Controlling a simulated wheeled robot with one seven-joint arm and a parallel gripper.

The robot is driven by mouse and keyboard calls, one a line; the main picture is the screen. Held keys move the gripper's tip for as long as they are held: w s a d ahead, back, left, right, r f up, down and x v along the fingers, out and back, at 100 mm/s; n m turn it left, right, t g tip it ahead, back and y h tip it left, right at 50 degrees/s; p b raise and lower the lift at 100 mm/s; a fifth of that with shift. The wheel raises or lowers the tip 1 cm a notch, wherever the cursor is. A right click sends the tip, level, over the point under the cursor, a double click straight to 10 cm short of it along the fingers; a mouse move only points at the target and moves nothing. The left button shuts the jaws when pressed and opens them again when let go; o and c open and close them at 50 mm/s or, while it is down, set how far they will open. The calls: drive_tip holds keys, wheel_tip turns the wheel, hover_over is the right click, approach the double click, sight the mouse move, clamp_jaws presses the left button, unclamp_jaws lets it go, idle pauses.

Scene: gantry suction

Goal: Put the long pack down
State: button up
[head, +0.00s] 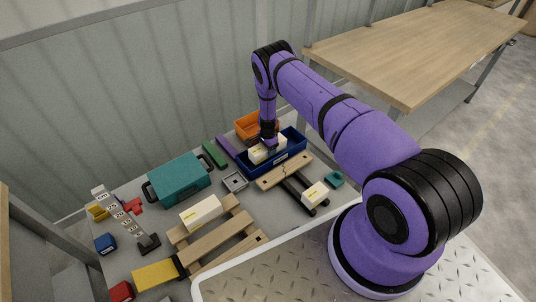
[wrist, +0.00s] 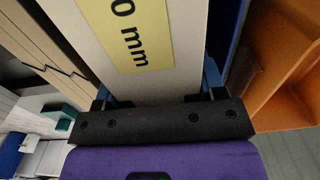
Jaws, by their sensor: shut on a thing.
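My gripper (head: 268,143) is shut on a long cream pack (head: 258,154) with a yellow label. The pack is within the outline of the blue tray (head: 283,159) in the head view. I cannot tell whether it touches the tray's floor. In the wrist view the pack (wrist: 186,45) fills the middle, between blue fingers, with "0 mm" readable on its label. Its far end is out of that view.
An orange bin (head: 248,128) stands just behind the blue tray. A wooden board (head: 284,171) lies in front. Other cream packs sit on a wooden pallet (head: 213,238) and near the front right (head: 315,195). A teal case (head: 179,180) stands left.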

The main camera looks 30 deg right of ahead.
drive_tip(key=shift+f, duration=1.95)
drive_tip(key=shift+f, duration=0.15)
drive_tip(key=o, duration=1.2)
wheel_tip(320, 180, up, 12)
drive_tip(key=shift+r, duration=0.2)
